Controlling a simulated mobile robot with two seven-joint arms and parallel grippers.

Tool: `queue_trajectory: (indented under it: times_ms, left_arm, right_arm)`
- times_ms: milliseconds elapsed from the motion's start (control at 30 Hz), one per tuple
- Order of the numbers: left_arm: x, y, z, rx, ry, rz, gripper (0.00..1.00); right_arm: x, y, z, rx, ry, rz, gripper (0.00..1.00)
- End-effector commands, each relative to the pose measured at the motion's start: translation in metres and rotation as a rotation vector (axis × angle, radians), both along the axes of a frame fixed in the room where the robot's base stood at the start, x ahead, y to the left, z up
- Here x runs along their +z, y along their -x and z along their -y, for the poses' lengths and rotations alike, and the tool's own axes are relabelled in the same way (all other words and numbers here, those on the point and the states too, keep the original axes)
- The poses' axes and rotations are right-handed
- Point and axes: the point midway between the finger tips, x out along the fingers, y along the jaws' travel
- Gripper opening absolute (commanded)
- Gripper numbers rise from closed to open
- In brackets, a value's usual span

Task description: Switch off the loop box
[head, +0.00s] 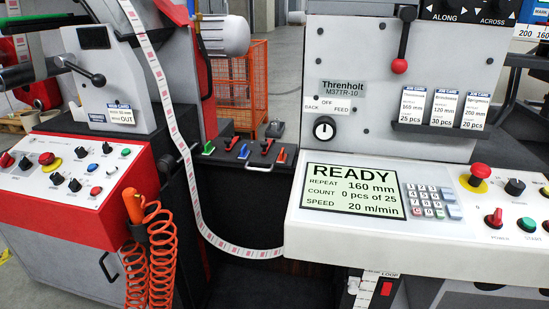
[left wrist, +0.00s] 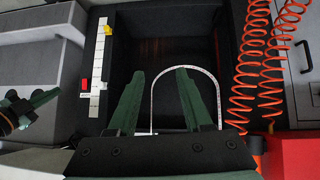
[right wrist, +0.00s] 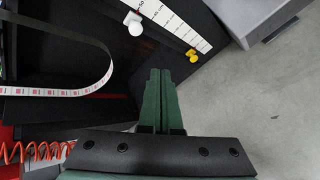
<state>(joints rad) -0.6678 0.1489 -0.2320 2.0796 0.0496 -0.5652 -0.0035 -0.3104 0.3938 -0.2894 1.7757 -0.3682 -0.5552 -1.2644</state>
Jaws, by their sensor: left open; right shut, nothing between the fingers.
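The loop box (left wrist: 205,22) is a dark, open-fronted box with the pale label web (left wrist: 217,100) hanging in a loop in it. The red switch also shows in the left wrist view (left wrist: 84,84), beside a white scale strip (left wrist: 98,75). I cannot read the switch's position. My left gripper (left wrist: 160,76) is open and empty in front of the box, right of the switch in that view. My right gripper (right wrist: 160,72) is shut and empty near the scale.
The white control panel (head: 440,240) overhangs the switch. Orange coiled hoses (head: 150,255) hang left of the box. A yellow marker (right wrist: 192,56) and a white knob (right wrist: 134,23) sit at the scale. Grey floor (right wrist: 275,100) is clear at right of the right wrist view.

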Motion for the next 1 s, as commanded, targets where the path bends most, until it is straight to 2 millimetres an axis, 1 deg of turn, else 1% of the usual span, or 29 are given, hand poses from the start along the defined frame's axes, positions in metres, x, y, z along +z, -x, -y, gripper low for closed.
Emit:
queue_trajectory:
  times_ms: [33, 200, 367, 500, 533, 567, 700, 900, 1000]
  left_arm:
    - [0.000, 0.000, 0.000, 0.000, 0.000, 0.000, 0.50]
    - [0.000, 0.000, 0.000, 0.000, 0.000, 0.001, 0.50]
    - [0.000, 0.000, 0.000, 0.000, 0.001, 0.002, 0.50]
    - [0.001, 0.000, 0.000, 0.001, 0.000, 0.002, 0.50]
    - [0.018, -0.001, 0.000, 0.000, 0.001, 0.002, 0.50]
    - [0.033, 0.000, -0.001, 0.001, -0.002, -0.002, 0.50]
    - [0.077, -0.004, -0.006, 0.016, -0.003, 0.028, 0.50]
    - [0.113, 0.004, -0.016, 0.037, -0.016, 0.008, 0.50]
    - [0.130, 0.007, -0.019, 0.048, -0.018, 0.006, 0.50]
  right_arm:
    - [-0.003, 0.015, -0.015, -0.085, -0.166, -0.021, 0.00]
    - [-0.003, 0.056, -0.059, -0.410, -0.712, -0.101, 0.00]
    - [0.006, 0.091, -0.093, -0.754, -1.196, -0.196, 0.00]
    - [0.021, 0.117, -0.117, -1.084, -1.594, -0.286, 0.00]
    - [0.037, 0.118, -0.116, -1.107, -1.619, -0.287, 0.00]
    - [0.051, 0.116, -0.114, -1.098, -1.606, -0.280, 0.00]
    - [0.084, 0.118, -0.108, -1.105, -1.598, -0.264, 0.00]
    - [0.128, 0.122, -0.100, -1.118, -1.594, -0.244, 0.00]
    - [0.145, 0.124, -0.096, -1.124, -1.592, -0.235, 0.00]
